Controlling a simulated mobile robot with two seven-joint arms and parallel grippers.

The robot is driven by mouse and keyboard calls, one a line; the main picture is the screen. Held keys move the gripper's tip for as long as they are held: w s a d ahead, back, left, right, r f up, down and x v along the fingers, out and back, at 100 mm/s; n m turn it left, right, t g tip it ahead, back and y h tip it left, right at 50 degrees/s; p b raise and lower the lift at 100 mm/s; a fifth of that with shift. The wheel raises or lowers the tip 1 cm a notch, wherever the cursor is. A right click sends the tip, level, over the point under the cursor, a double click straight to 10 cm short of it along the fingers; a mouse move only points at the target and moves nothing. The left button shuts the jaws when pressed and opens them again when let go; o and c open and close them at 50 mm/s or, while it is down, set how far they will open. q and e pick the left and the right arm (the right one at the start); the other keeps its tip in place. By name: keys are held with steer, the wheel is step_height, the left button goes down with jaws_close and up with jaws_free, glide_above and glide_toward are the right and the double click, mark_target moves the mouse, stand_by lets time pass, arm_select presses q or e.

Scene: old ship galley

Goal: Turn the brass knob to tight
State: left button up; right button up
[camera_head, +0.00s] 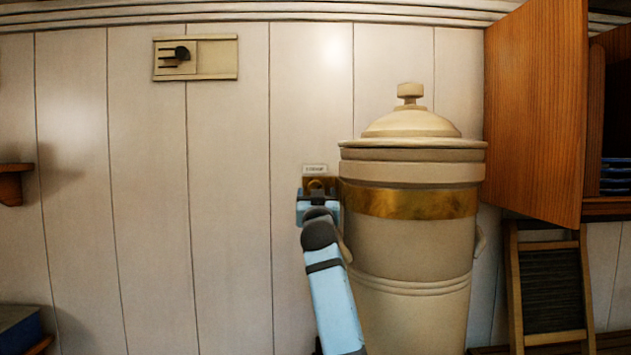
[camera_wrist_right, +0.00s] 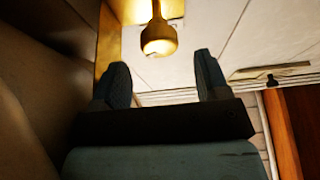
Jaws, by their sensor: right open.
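The brass knob (camera_head: 316,184) sits on a small brass plate on the white panelled wall, under a small label whose text I cannot read surely. My right gripper (camera_head: 318,194) is raised to it, and hides part of the knob in the head view. In the right wrist view the knob (camera_wrist_right: 158,40) is a rounded brass shape on a stem. It lies beyond and between the two fingertips of my right gripper (camera_wrist_right: 161,75). The fingers are apart, with a visible gap to the knob in that picture. My left gripper is not in view.
A large cream urn (camera_head: 412,245) with a brass band stands just right of the knob, close to my right gripper. An open wooden cupboard door (camera_head: 535,110) juts out at right. The wall left of the knob is clear.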

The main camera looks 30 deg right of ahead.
mark_target(315, 186)
steer(key=x, duration=0.2)
steer(key=p+x, duration=0.1)
steer(key=x, duration=0.2)
steer(key=shift+w+d+f+p, duration=0.15)
steer(key=shift+w+d+p, duration=0.15)
steer(key=shift+w, duration=0.1)
steer(key=shift+w+d, duration=0.2)
steer(key=shift+w, duration=0.2)
steer(key=c, duration=0.9)
